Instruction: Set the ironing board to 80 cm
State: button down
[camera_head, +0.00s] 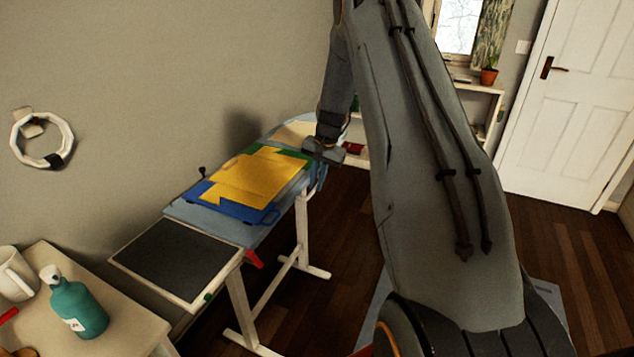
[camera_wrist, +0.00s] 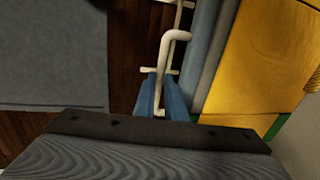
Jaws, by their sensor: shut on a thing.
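The ironing board (camera_head: 186,212) stands along the wall on white legs (camera_head: 303,225), with a pale blue cover. Its long edge also shows in the wrist view (camera_wrist: 203,60). My gripper (camera_head: 318,178) is at the board's right-hand edge, toward its far end. In the wrist view, my gripper's blue fingers (camera_wrist: 162,92) are shut on a white bent lever (camera_wrist: 175,36) beside the board. The lever's lower end lies between the fingers. No height marking is readable.
A yellow garment (camera_head: 258,177) lies on a blue folding panel (camera_head: 232,206) on the board. A dark framed pad (camera_head: 175,262) is at the near end. A side table (camera_head: 105,300) holds a teal bottle (camera_head: 75,302) and a mug (camera_head: 15,275). Wooden floor (camera_head: 555,235) is clear toward the door.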

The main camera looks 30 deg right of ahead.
notch_tip(320, 180, down, 5)
jog(key=shift+s+r+b, duration=0.1)
jog(key=shift+r+b, duration=0.1)
jog(key=shift+b, duration=0.7)
jog(key=c, duration=1.8)
grip_release()
jog(key=shift+c, duration=0.2)
jog(key=shift+r, duration=0.2)
jog(key=shift+r, duration=0.3)
jog(key=r, duration=0.2)
jog(key=r+b, duration=0.1)
jog(key=r, duration=0.1)
jog(key=s+d+r, duration=0.1)
jog(key=r, duration=0.1)
jog(key=shift+r+b, duration=0.4)
